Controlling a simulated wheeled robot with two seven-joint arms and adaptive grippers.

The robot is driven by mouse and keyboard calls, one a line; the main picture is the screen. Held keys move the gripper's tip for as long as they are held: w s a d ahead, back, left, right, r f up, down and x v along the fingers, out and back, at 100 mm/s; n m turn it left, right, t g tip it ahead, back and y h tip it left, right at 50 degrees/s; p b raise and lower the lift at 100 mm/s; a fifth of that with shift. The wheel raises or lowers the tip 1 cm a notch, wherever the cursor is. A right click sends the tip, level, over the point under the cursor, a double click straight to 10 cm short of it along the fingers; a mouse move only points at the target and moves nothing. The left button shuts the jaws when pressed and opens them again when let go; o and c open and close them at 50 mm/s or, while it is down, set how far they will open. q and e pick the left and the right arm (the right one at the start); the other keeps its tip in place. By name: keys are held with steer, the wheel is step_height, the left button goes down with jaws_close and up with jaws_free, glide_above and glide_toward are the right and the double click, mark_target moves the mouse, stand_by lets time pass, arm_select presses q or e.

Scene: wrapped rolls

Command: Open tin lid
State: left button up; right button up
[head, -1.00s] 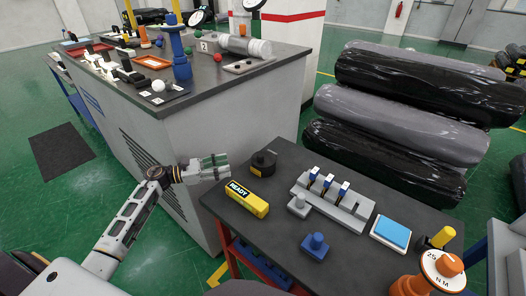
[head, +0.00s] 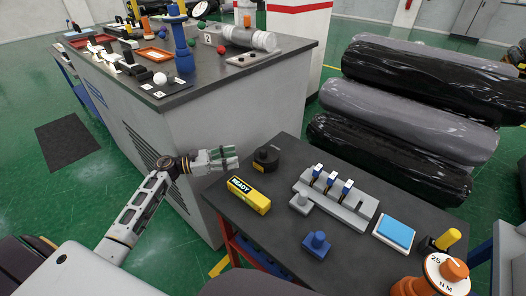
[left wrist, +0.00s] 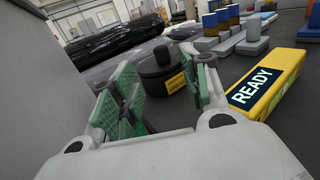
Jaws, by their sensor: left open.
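The tin (head: 265,159) is a short black round pot with a knobbed lid and a yellow label. It stands upright at the back left corner of the dark table, and the lid sits on it. My left gripper (head: 229,156) is open and empty just left of the tin, beside the table's left edge. In the left wrist view the tin (left wrist: 163,72) appears ahead, between the green-padded fingers of the left gripper (left wrist: 162,92), and looks apart from them. My right gripper is not in view.
A yellow READY box (head: 248,195) lies just in front of the tin. A grey rack (head: 335,200) with blue-topped pieces, a blue knob (head: 316,244) and a blue pad (head: 395,233) are farther right. A large grey workbench (head: 210,125) stands behind left; wrapped rolls (head: 410,105) lie behind.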

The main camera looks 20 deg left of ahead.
mark_target(263, 150)
arm_select(q)
steer(key=shift+w+d+r, duration=0.1)
steer(key=shift+w+d, duration=0.2)
steer(key=shift+d, duration=0.1)
steer(key=p+x, duration=0.1)
steer(key=x, duration=0.4)
steer(key=shift+w+d, duration=0.15)
steer(key=p+x, duration=0.1)
steer(key=x, duration=0.3)
steer(key=shift+x, duration=0.8)
steer(key=shift+w+d, duration=0.25)
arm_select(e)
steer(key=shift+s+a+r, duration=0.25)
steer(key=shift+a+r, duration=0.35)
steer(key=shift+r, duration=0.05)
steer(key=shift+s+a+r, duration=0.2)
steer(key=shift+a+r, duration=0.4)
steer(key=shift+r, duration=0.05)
arm_select(q)
jaws_close()
